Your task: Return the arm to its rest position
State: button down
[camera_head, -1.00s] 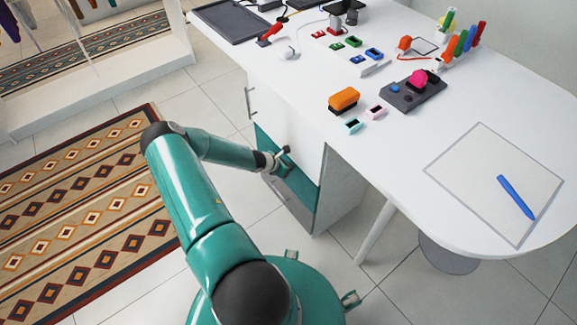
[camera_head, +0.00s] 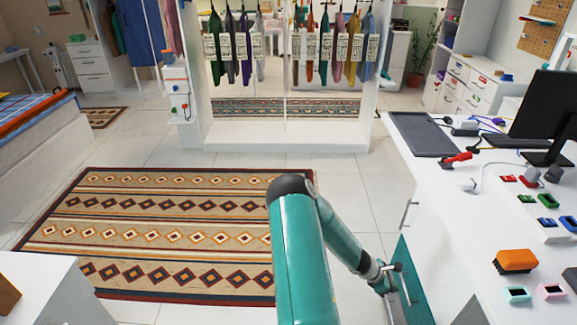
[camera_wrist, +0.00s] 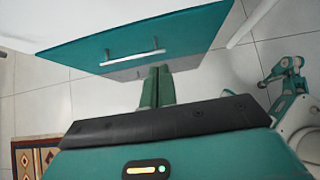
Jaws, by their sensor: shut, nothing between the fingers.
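My teal arm (camera_head: 300,250) reaches forward from the bottom of the head view and bends down to the right at its dark elbow. My gripper (camera_head: 388,284) is low beside the desk, in front of a teal drawer front (camera_head: 415,285). In the wrist view my gripper's green fingers (camera_wrist: 157,85) are together, with nothing between them. They point toward the teal drawer front (camera_wrist: 190,35) and its pale bar handle (camera_wrist: 132,57). I cannot tell the exact gap between fingertips and drawer.
The white desk (camera_head: 440,195) is close on the right, with an orange-topped block (camera_head: 516,261) and several small items on it. A patterned rug (camera_head: 160,235) covers open floor at left. An open wardrobe (camera_head: 290,140) with hanging clothes stands ahead. A white surface (camera_head: 60,290) is at lower left.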

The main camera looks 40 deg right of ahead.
jog(key=w+a+r+m+t+y, duration=0.1)
jog(key=w+a+r+m+t, duration=0.25)
jog(key=w+a+r, duration=0.8)
jog(key=w+a+r+m+t, duration=0.35)
jog(key=w+a+r, duration=0.55)
jog(key=w+r, duration=0.55)
jog(key=s+a+r+m+t+y, duration=0.2)
jog(key=a+r+t+y, duration=0.1)
jog(key=a+r, duration=1.35)
jog(key=s+a+r+t+y, duration=0.1)
jog(key=s+a+r, duration=0.1)
jog(key=s+a, duration=0.2)
jog(key=s+a+r+t+y, duration=0.1)
jog(key=s+a+r, duration=0.2)
jog(key=a, duration=0.8)
jog(key=shift+s+a, duration=0.3)
jog(key=shift+s, duration=0.1)
